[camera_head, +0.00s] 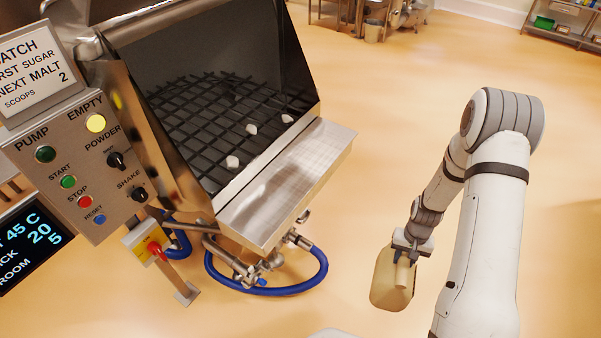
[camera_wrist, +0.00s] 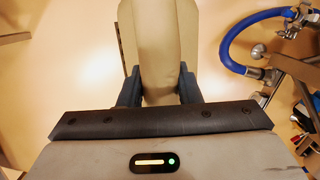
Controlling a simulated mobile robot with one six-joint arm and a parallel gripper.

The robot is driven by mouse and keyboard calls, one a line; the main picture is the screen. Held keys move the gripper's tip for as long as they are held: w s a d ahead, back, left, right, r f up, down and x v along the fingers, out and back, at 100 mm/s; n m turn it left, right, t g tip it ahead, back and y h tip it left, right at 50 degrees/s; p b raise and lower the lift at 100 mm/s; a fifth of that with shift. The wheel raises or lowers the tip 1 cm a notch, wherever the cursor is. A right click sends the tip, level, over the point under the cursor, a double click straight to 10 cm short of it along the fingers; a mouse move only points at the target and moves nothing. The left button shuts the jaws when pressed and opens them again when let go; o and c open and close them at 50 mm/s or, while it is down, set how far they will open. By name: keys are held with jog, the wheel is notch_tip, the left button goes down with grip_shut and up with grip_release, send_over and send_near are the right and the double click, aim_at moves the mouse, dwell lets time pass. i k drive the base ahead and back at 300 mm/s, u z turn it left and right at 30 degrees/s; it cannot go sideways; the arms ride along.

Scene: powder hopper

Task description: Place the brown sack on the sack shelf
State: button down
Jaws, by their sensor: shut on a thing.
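The brown sack (camera_head: 391,284) hangs below my gripper (camera_head: 411,246) in the head view, to the right of the hopper and above the floor. In the wrist view the sack (camera_wrist: 158,38) is between the two dark fingers of my gripper (camera_wrist: 158,92), which are shut on its narrow raised part. The sack's lower end runs out of the wrist picture at the top. I cannot make out the sack shelf for certain; a shelf unit (camera_head: 566,24) stands far off at the top right of the head view.
The steel hopper (camera_head: 290,185) with a dark grid and several pale lumps fills the left middle. A control panel (camera_head: 85,165) is at its left. A blue hose (camera_head: 322,284) loops below it. Steel furniture (camera_head: 372,30) stands at the far back. Open floor (camera_head: 410,110) lies between.

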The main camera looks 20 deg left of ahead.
aim_at(290, 174)
jog(key=u, duration=0.95)
jog(key=k, duration=0.7)
jog(key=z, duration=0.05)
jog(key=i, duration=0.6)
